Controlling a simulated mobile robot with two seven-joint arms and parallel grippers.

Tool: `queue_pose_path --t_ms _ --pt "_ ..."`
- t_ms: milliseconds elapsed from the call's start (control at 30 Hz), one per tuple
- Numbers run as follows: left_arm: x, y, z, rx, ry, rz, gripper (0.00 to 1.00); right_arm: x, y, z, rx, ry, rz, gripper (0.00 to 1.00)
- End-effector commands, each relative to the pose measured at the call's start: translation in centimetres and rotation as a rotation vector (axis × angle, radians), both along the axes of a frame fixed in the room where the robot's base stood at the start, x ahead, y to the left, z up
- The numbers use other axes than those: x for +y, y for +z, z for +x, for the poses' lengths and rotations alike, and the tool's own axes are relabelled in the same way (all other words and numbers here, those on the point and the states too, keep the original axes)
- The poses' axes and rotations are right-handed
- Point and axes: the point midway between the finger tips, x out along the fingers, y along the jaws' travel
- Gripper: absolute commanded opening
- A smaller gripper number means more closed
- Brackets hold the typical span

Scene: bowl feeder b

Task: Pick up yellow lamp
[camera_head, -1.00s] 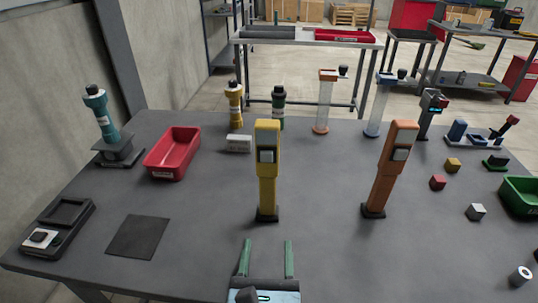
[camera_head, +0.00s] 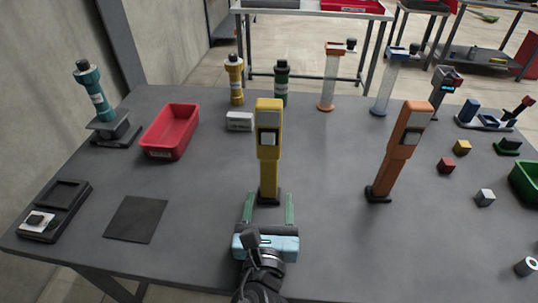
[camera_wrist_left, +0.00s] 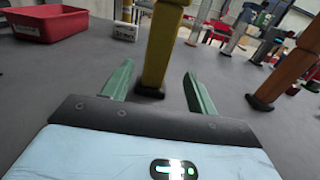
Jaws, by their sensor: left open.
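The yellow lamp (camera_head: 268,150) stands upright on a small dark base in the middle of the grey table. My left gripper (camera_head: 268,197) is open and empty, just on the near side of the lamp. Its two green fingers point at the lamp, one to each side of its lower stem. In the left wrist view, the lamp stem (camera_wrist_left: 158,55) rises between the open fingers (camera_wrist_left: 158,73); its top is cut off. I cannot tell whether the fingertips reach past the stem. My right gripper is not in view.
An orange lamp (camera_head: 400,150) stands to the right. A red bin (camera_head: 170,130), a white box (camera_head: 239,121), a yellow bottle-shaped item (camera_head: 235,80) and a green one (camera_head: 282,85) are behind and left. A dark mat (camera_head: 136,219) lies at left. The table around the gripper is clear.

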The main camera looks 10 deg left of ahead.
Motion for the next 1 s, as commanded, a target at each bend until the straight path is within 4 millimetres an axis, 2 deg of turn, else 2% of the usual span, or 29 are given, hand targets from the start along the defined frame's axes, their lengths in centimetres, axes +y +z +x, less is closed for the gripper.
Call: queue_pose_path --t_ms 100,300,567,667,1000 --pt "0.5 0.2 1.8 -0.004 0.001 0.000 0.58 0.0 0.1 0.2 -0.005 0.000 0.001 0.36" --pt "0.6 0.2 3.9 -0.001 0.000 -0.001 0.58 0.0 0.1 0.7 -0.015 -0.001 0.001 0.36" --pt "0.6 0.1 4.2 -0.001 0.000 -0.001 0.58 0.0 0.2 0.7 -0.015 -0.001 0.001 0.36" --pt "0.6 0.1 4.2 -0.001 0.000 -0.001 0.48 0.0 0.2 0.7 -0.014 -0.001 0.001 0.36" --pt "0.6 0.1 4.2 -0.001 0.000 0.000 0.03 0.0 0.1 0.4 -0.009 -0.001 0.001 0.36"
